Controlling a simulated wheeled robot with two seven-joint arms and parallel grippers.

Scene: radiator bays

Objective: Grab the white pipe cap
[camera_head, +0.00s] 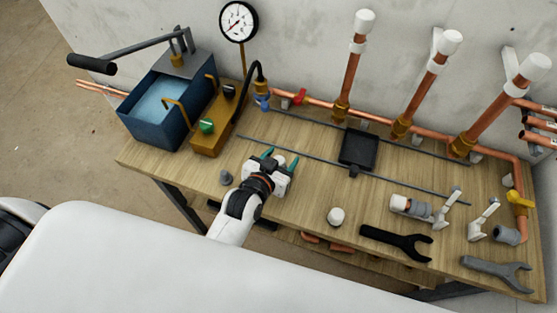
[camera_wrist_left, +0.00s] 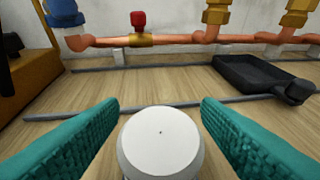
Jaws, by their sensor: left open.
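A round white pipe cap with a flat top (camera_wrist_left: 160,141) stands on the wooden bench between the teal fingers of my left gripper (camera_wrist_left: 160,104). Bench shows on both sides of it, and the fingers are apart and not closed on it. In the head view my left gripper (camera_head: 280,158) is low over the bench, with the white cap (camera_head: 280,161) just showing between its fingers. A second white cap (camera_head: 336,215) sits alone on the bench to the right. My right gripper is out of view.
Behind are thin grey rods, a black tray (camera_head: 358,150), and copper pipes with white-capped uprights (camera_head: 352,75). A blue water tank (camera_head: 167,105) and pump are at left. A grey cone (camera_head: 226,177) lies near the wrist. Wrenches (camera_head: 397,241) lie at right.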

